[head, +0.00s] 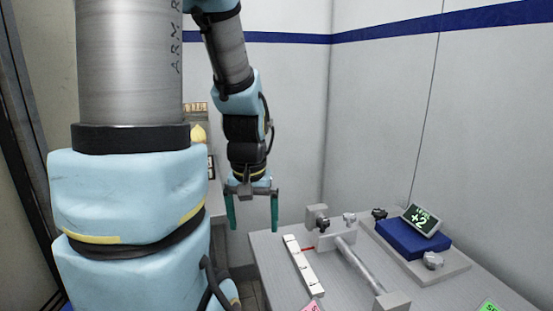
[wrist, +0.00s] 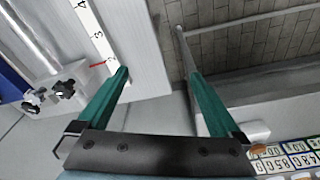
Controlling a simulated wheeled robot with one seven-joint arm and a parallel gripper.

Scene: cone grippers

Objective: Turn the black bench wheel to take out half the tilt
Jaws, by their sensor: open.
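My gripper (head: 253,228) has two green fingers, spread apart and pointing down, with nothing between them. It hangs left of and above the grey bench (head: 268,254). A small black wheel (head: 380,213) sits at the back of the bench, beside a blue block (head: 413,238). A tilted display (head: 425,220) on the block reads "LEVEL +2". A greyer knob (head: 433,261) stands in front of the block.
A white scale strip (head: 303,267) with a red pointer (head: 308,248) lies along the bench's left side. A grey rod (head: 358,264) runs between end blocks. Numbered cards (wrist: 285,160) show at the wrist view's lower right. A green tag (head: 489,306) lies at the bench's front.

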